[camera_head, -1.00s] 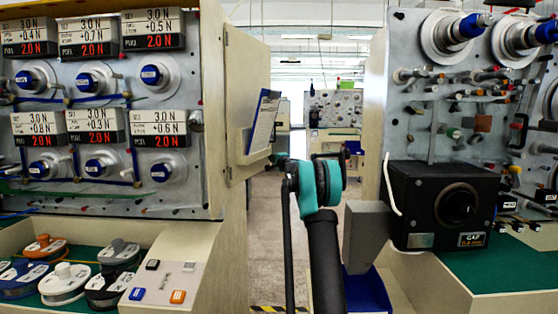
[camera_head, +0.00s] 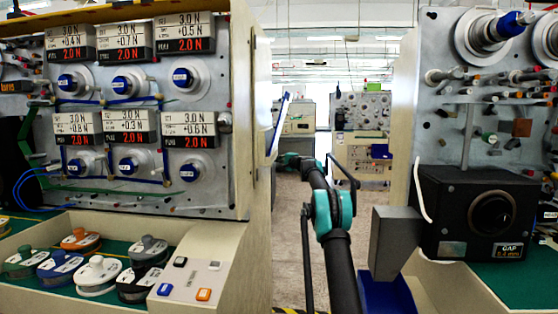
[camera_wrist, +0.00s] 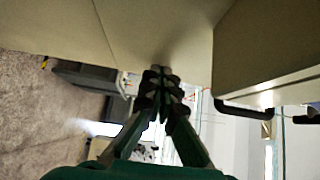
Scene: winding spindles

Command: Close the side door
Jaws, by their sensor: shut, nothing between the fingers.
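The side door (camera_head: 262,105) is the beige panel on the right side of the left winding cabinet. In the head view it is seen nearly edge-on, with a tilted document holder (camera_head: 278,125) on its face. In the wrist view a beige surface (camera_wrist: 150,30), which seems to be the door or the cabinet side, fills the top. My gripper (camera_wrist: 163,88) is shut and empty, with its fingertips at or very near that surface; contact cannot be told.
The left cabinet (camera_head: 235,255) has spools and a button panel on its front shelf. A right machine with a black gap box (camera_head: 478,212) and a blue bin (camera_head: 388,295) stands close to my arm. An aisle (camera_head: 290,220) runs between them.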

